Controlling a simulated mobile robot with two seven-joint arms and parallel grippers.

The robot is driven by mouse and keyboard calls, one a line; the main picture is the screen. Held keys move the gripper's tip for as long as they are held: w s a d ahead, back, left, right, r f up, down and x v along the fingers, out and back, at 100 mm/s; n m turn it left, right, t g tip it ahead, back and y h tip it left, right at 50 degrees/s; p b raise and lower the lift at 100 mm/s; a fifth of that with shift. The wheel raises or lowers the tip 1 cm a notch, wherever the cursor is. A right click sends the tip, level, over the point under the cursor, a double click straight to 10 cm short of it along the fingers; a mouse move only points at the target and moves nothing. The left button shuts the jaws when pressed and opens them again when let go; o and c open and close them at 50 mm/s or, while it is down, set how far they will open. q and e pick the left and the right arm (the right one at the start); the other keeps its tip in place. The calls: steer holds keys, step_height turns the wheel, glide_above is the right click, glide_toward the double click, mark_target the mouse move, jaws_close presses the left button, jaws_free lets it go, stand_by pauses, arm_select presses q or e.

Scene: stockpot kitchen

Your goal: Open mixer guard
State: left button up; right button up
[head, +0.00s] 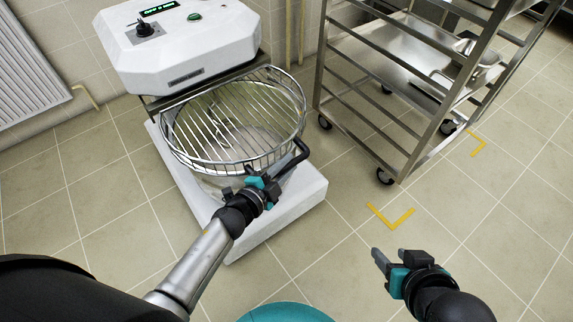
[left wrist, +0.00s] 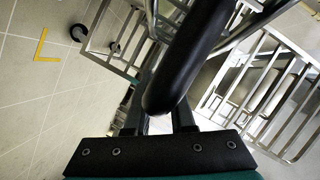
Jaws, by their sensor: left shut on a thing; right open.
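The mixer guard (head: 222,122) is a round wire grid on top of the mixer's steel bowl (head: 222,185). It lies across the bowl opening below the white mixer head (head: 185,45). A black handle (head: 291,160) sticks out from its front right edge. My left gripper (head: 272,182) is shut on this handle. In the left wrist view the thick black handle (left wrist: 185,65) passes between the fingers. My right gripper (head: 388,268) is open and empty above the floor, right of the mixer. The bowl's lower part is partly hidden by my left gripper and arm.
A steel rack trolley (head: 400,85) on casters stands right of the mixer, with pans on its shelves. Yellow corner marks (head: 391,218) lie on the tiled floor. The mixer's white base (head: 285,215) juts out below the bowl.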

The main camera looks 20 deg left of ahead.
arm_select(q)
jaws_close()
stand_by(0.8)
